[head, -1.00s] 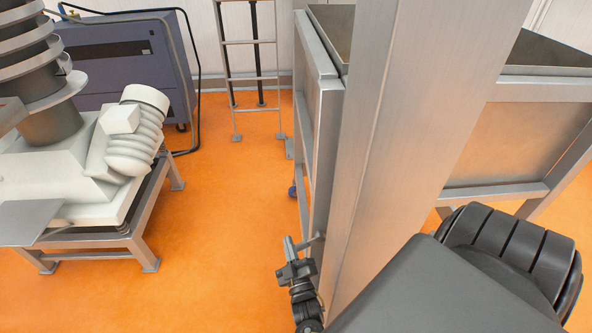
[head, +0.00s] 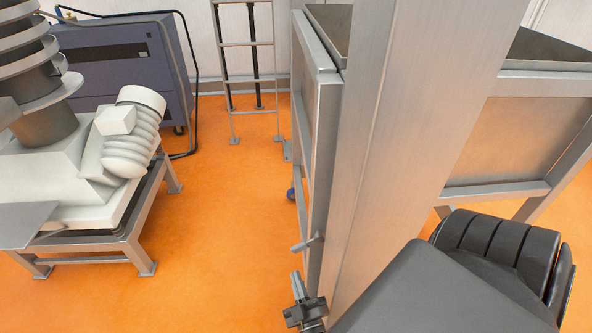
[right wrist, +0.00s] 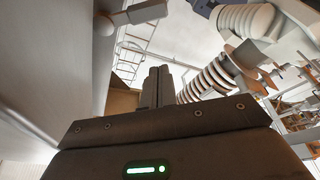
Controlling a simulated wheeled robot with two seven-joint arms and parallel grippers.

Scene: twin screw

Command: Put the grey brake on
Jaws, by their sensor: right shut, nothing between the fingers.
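A small grey lever (head: 304,244), which looks like the grey brake, sticks out to the left from the lower part of the steel frame. In the right wrist view the grey lever (right wrist: 148,11) shows at the top, beside a rounded mount. My right gripper (head: 296,276) is just below the lever, apart from it, pointing up. Its fingers also show in the right wrist view (right wrist: 158,75), pressed together and empty. My left gripper is not in view.
A large steel frame (head: 385,160) with a hopper stands close in front of my right arm. A white machine (head: 70,180) on a steel stand is at the left. A blue-grey cabinet (head: 120,90) and a ladder (head: 246,70) stand behind. The orange floor (head: 220,220) between is clear.

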